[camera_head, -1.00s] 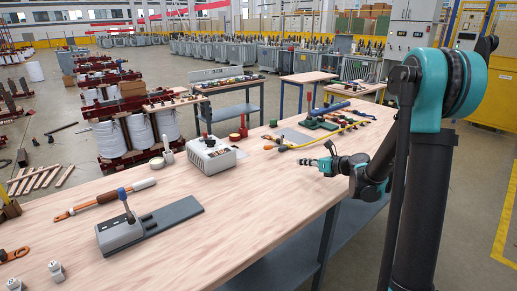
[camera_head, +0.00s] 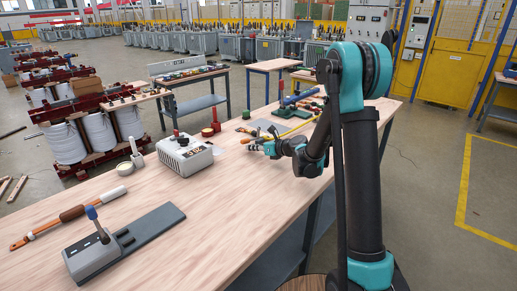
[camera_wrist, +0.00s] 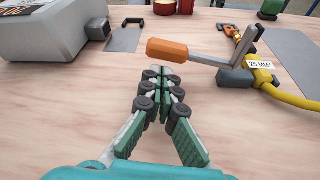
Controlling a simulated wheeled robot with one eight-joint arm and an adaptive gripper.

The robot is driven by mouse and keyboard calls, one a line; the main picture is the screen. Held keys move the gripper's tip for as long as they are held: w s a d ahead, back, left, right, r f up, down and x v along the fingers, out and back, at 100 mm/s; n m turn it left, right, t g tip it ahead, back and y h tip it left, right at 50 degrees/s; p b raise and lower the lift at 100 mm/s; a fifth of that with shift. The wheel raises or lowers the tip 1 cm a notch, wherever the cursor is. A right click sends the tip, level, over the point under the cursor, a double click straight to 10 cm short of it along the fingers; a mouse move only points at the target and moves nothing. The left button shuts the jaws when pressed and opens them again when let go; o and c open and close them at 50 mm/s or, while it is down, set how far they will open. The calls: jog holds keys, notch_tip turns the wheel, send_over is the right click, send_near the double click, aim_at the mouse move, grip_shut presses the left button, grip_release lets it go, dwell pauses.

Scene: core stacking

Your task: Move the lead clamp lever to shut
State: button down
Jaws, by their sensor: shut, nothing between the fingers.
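The lead clamp is a dark grey block (camera_wrist: 235,78) with a yellow cable and a "25 MM²" tag, on the table at the right of the wrist view. Its lever has an orange grip (camera_wrist: 167,49) that sticks out to the left, raised above the table on a thin metal arm. My gripper (camera_wrist: 161,88) is shut and empty, with its tips just short of the orange grip and apart from it in the picture. In the head view my gripper (camera_head: 255,146) is low over the table, and the clamp is too small to make out clearly.
A grey-white box (camera_head: 185,156) stands left of my gripper. A grey device with a blue-tipped lever (camera_head: 97,225) is at the near left. A yellow cable (camera_wrist: 290,97) lies at the right, by a grey plate (camera_wrist: 293,50). Bare wood surrounds my fingers.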

aim_at(246, 140)
jog(key=shift+x, duration=0.8)
jog(key=shift+r, duration=0.15)
jog(key=r+m, duration=0.1)
jog(key=r+m+y, duration=0.1)
jog(key=r+m+g, duration=0.1)
jog(key=shift+w+d+r, duration=0.1)
jog(key=shift+w+d, duration=0.15)
jog(key=shift+d, duration=0.05)
jog(key=shift+w+d+r+m+y, duration=0.1)
jog(key=shift+w+r+m+y, duration=0.05)
jog(key=shift+r+m+y, duration=0.2)
jog(key=shift+w+d+r, duration=0.1)
jog(key=shift+r, duration=0.25)
jog(key=shift+w+d+r, duration=0.2)
jog(key=shift+w+r, duration=0.1)
jog(key=shift+r, duration=0.15)
jog(key=shift+w+d+r, duration=0.25)
jog(key=shift+r, duration=0.15)
jog(key=w+d+r, duration=0.2)
jog(key=w+d, duration=0.2)
jog(key=w, duration=0.1)
jog(key=shift+r+g, duration=0.3)
jog(key=shift+r, duration=0.05)
